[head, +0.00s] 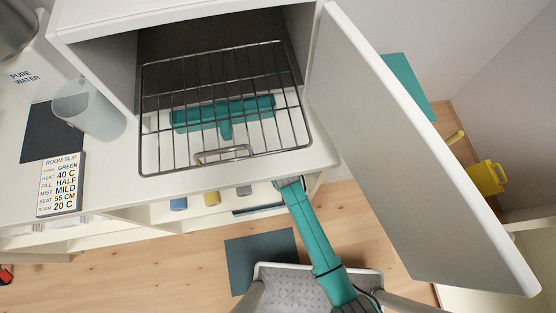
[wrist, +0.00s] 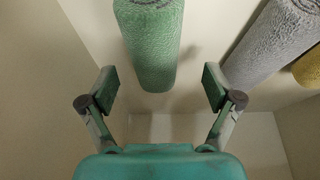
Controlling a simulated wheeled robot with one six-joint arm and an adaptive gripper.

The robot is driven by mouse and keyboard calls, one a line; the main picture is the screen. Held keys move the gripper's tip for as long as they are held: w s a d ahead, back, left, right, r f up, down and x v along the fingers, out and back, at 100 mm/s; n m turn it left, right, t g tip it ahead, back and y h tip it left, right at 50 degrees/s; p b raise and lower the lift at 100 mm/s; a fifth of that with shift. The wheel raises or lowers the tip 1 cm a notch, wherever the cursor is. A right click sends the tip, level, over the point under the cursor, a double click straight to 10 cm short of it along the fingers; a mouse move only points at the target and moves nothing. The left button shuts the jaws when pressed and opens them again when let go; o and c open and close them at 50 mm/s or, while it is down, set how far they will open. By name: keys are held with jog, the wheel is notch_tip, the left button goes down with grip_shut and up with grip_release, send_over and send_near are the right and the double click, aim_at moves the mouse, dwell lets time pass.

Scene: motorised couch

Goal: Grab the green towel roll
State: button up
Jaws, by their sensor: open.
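The green towel roll (wrist: 150,45) shows in the wrist view, upper middle, with its rolled end at the top edge. My gripper (wrist: 160,84) is open, with one finger on each side of the roll's near end. The fingers look apart from the roll, with a wider gap on the right. I cannot tell how far the roll lies beyond the fingertips. In the head view my arm reaches under the counter edge, and the green roll is not visible there.
A grey roll (wrist: 270,45) and a yellow roll (wrist: 308,68) lie to the right in the wrist view. The shelf (head: 150,213) also holds a blue roll (head: 178,203). Above is a counter with a wire rack (head: 225,150) and an open cabinet door (head: 400,150).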

jog(key=x, duration=0.3)
jog(key=shift+d+f, duration=0.2)
jog(key=shift+d, duration=0.15)
jog(key=shift+x, duration=0.85)
jog(key=c, duration=1.3)
